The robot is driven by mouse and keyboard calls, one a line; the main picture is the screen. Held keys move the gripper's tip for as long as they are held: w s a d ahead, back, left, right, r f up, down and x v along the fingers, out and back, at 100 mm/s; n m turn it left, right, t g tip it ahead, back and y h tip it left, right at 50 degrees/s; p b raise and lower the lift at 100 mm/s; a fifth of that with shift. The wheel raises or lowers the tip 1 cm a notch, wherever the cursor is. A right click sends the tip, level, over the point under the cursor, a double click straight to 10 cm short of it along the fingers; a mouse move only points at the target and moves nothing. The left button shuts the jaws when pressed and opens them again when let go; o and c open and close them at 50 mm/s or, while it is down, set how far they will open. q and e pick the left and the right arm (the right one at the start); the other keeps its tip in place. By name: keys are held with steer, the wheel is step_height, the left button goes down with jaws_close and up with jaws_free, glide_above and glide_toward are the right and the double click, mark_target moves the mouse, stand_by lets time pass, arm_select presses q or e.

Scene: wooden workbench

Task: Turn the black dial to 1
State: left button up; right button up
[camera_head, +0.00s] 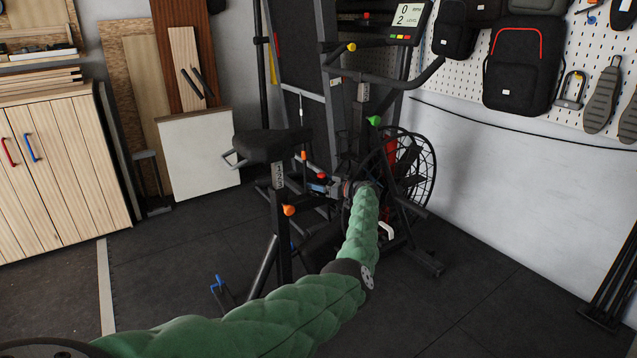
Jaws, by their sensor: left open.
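An exercise bike stands on the dark floor, with its black seat (272,145) on the left and a display (409,22) at the top. The display reads 0 above 2. My green left arm comes in from the bottom left and reaches to the bike's middle frame. My left gripper (322,187) is small there, open and pointing left, among the bike's dark parts. I cannot make out the black dial; it may be hidden by the gripper or blend with the dark frame. Contact cannot be told. My right gripper is not in view.
An orange knob (289,210) and a green knob (374,121) stick out from the bike. A wooden cabinet (60,170) stands left. Floor at the right is mostly clear.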

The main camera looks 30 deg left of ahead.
arm_select(q)
steer(key=d+p, duration=0.1)
steer(key=d, duration=0.6)
steer(key=shift+w+d, duration=0.15)
steer(key=shift+w, duration=0.15)
